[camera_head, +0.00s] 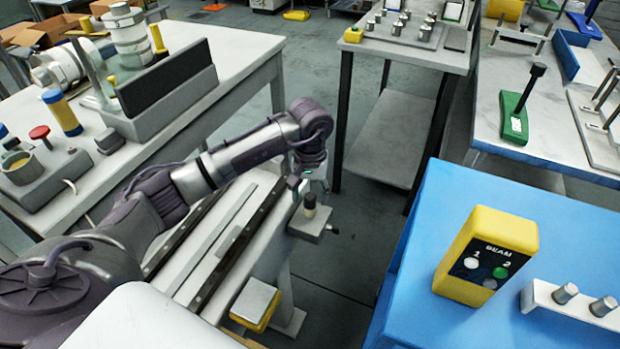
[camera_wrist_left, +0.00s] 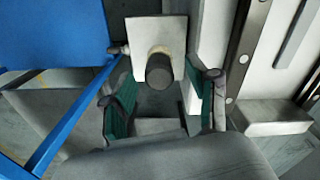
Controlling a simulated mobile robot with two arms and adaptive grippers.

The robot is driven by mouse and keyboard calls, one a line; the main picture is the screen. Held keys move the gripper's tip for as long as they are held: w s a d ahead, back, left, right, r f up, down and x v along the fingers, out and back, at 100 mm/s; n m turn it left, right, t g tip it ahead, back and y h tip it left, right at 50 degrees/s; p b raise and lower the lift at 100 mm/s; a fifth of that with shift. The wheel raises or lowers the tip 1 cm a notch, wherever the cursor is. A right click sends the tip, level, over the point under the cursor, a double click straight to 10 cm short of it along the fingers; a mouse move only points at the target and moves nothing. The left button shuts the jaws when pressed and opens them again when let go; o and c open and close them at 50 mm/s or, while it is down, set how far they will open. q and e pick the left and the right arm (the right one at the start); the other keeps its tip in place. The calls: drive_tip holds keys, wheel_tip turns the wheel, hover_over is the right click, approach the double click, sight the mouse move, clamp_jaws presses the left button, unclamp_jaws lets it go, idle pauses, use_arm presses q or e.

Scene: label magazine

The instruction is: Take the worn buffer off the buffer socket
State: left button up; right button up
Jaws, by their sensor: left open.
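The worn buffer (camera_head: 310,203) stands upright in the head view, a short dark-topped peg with a paler lower part. It sits on the buffer socket (camera_head: 305,226), a grey block at the end of the rail bench. My left gripper (camera_head: 314,178) is just above the buffer, pointing down. In the left wrist view the buffer's dark round top (camera_wrist_left: 160,72) shows between the two green-padded fingers of the open gripper (camera_wrist_left: 160,88), apart from both. The socket (camera_wrist_left: 146,31) shows there as a pale square block with a side knob. My right gripper is not in view.
A blue table (camera_head: 420,235) at right holds a yellow box marked BEAM (camera_head: 487,250) and a white rack with metal pegs (camera_head: 570,305). A yellow-and-grey block (camera_head: 255,304) sits low beside the rail bench. Open floor (camera_head: 345,250) lies between bench and blue table.

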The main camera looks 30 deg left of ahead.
sight(310, 195)
use_arm(q)
drive_tip(key=shift+f, duration=0.55)
clamp_jaws()
drive_tip(key=shift+r, duration=0.2)
drive_tip(key=shift+r+p, duration=1.6)
drive_tip(key=shift+r, duration=1)
